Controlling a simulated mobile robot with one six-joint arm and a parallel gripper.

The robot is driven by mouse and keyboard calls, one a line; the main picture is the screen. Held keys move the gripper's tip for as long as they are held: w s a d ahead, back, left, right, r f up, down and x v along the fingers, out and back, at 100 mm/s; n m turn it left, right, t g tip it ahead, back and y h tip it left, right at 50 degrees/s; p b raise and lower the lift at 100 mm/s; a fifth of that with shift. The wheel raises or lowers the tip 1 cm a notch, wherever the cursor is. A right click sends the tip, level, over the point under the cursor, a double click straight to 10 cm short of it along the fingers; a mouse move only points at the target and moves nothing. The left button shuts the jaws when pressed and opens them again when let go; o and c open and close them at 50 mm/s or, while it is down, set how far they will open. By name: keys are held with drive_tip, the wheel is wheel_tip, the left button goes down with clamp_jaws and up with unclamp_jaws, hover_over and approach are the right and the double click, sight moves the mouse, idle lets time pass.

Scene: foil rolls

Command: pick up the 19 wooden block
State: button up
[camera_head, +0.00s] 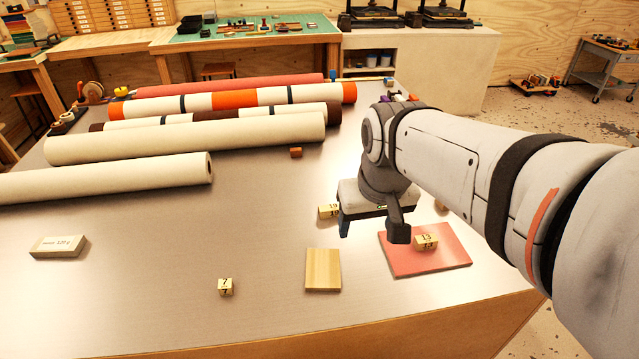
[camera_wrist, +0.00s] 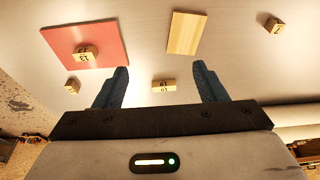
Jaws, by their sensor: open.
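The small wooden block marked 19 (camera_head: 328,211) lies on the metal table, just left of my gripper (camera_head: 370,230) in the head view. Part of it is hidden behind a finger. In the wrist view, a block (camera_wrist: 164,86) with an upside-down number that looks like 19 appears between my gripper's two dark fingers (camera_wrist: 160,70). It touches neither finger. My gripper is open and empty, pointing down over the table. I cannot tell its exact height above the block.
A block marked 13 (camera_head: 426,242) sits on a red sheet (camera_head: 400,264). A plain wood plate (camera_head: 323,270) and a block marked 7 (camera_head: 225,287) lie nearer. Another block (camera_wrist: 72,86) lies beside the red sheet. Long rolls (camera_head: 190,135) fill the back left. The front left is mostly clear.

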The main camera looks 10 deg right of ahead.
sight(333, 207)
drive_tip(key=o, duration=0.6)
drive_tip(key=shift+g, duration=0.8)
drive_tip(key=w+f+b, duration=0.1)
drive_tip(key=w, duration=0.4)
drive_tip(key=w+f+b, duration=0.2)
drive_tip(key=w, duration=0.3)
drive_tip(key=w+f+b, duration=0.2)
drive_tip(key=w, duration=0.3)
drive_tip(key=shift+w+d+f, duration=0.1)
drive_tip(key=shift+w, duration=0.2)
drive_tip(key=shift+o, duration=0.4)
drive_tip(key=shift+n+g, duration=0.3)
drive_tip(key=shift+g, duration=0.3)
drive_tip(key=w+f+b, duration=0.1)
drive_tip(key=w+f, duration=0.1)
drive_tip(key=w, duration=0.1)
drive_tip(key=w+f+b, duration=0.2)
drive_tip(key=w+f, duration=0.1)
drive_tip(key=w, duration=0.1)
drive_tip(key=w+f+b, duration=0.1)
drive_tip(key=w+f, duration=0.1)
drive_tip(key=w, duration=0.2)
drive_tip(key=shift+w+f, duration=0.2)
drive_tip(key=shift+f, duration=0.1)
drive_tip(key=shift+w+f, duration=0.25)
drive_tip(key=shift+f, duration=0.4)
drive_tip(key=shift+s+f, duration=0.2)
drive_tip(key=shift+f, duration=1.5)
drive_tip(key=shift+s+f, duration=0.2)
drive_tip(key=shift+f, duration=1.5)
